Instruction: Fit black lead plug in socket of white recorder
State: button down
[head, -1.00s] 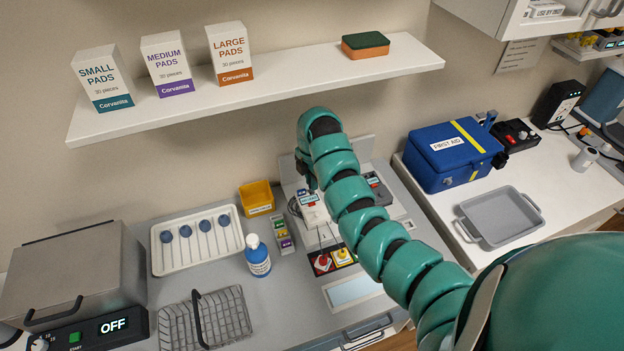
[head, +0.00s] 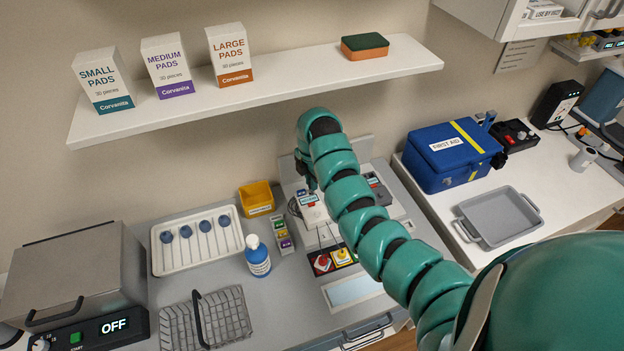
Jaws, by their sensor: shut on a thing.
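My arm reaches over the bench and bends down at its far end. My gripper (head: 307,184) shows only in small part at the white recorder (head: 312,213), at its back left. It is shut on the black lead plug, which is too small and covered to make out. A dark coiled lead (head: 294,207) lies close beside the gripper, at the recorder's left edge. The recorder has a small lit display. Its socket is hidden, so I cannot tell whether the plug is in it or apart from it.
A red block (head: 321,263) and a yellow block (head: 343,257) with knobs sit in front of the recorder. A shelf (head: 290,88) with pad boxes hangs above.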

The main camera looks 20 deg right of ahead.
jog(key=shift+f, duration=1.15)
dwell(2.9)
jog(key=c, duration=1.7)
grip_release()
jog(key=shift+r, duration=0.1)
jog(key=shift+r+p, duration=1.25)
jog(key=shift+r, duration=0.65)
jog(key=o, duration=0.6)
jog(key=shift+r, duration=0.1)
